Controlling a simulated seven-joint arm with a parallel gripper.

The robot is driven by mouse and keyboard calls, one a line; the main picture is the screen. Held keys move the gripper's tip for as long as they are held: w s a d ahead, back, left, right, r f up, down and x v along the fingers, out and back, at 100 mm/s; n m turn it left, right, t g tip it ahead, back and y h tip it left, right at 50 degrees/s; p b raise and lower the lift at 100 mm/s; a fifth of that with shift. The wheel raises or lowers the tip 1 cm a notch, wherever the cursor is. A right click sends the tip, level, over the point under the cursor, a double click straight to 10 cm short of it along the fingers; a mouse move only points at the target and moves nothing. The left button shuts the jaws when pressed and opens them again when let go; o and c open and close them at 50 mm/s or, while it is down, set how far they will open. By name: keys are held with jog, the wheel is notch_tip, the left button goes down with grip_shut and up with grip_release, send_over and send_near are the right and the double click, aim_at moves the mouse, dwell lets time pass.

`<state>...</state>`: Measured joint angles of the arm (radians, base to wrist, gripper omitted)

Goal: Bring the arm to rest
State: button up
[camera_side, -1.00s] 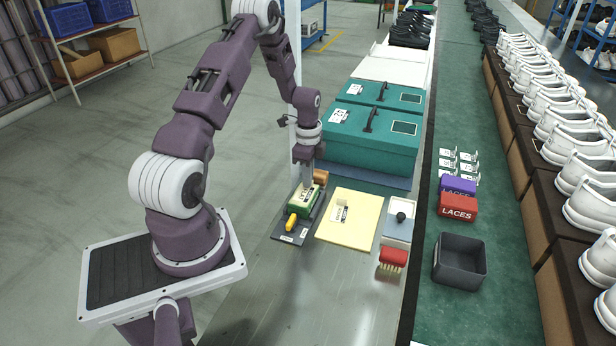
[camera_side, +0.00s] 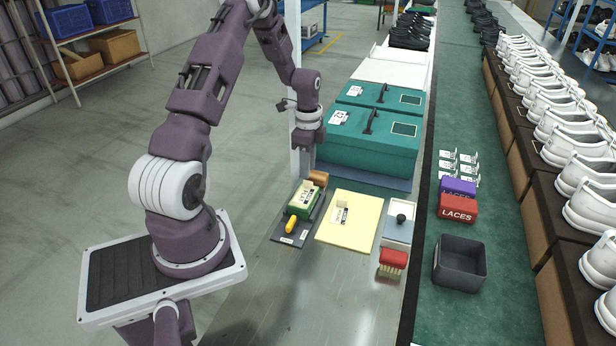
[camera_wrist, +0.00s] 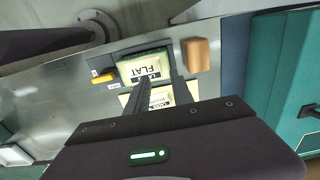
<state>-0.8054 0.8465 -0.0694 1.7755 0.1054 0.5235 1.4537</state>
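My gripper (camera_side: 303,172) hangs above the dark tray at the near edge of the work surface. A yellow piece (camera_side: 290,223) and an orange-brown block (camera_side: 318,178) lie at either end of the green box.
A yellow board (camera_side: 345,232) with a small labelled item lies to the right. Bare metal lies in front.

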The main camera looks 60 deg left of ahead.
jog(key=d+r+n+t+y, duration=0.1)
jog(key=d+r+n, duration=0.1)
jog(key=d+r, duration=0.6)
jog(key=d+r+n+t, duration=0.1)
jog(key=d+r, duration=0.4)
jog(key=r, duration=0.6)
jog(key=s+d+r+n+t, duration=0.1)
jog(key=s+d+r+n, duration=0.2)
jog(key=s+d, duration=0.5)
jog(key=s+d+r+n+t+h, duration=0.1)
jog(key=s+d+r+n+t, duration=0.1)
jog(key=s+d+r, duration=0.3)
jog(key=s+d+n, duration=0.1)
jog(key=s+d, duration=0.2)
jog(key=s, duration=0.2)
jog(key=shift+s+d+t, duration=0.15)
jog(key=shift+d+t, duration=0.15)
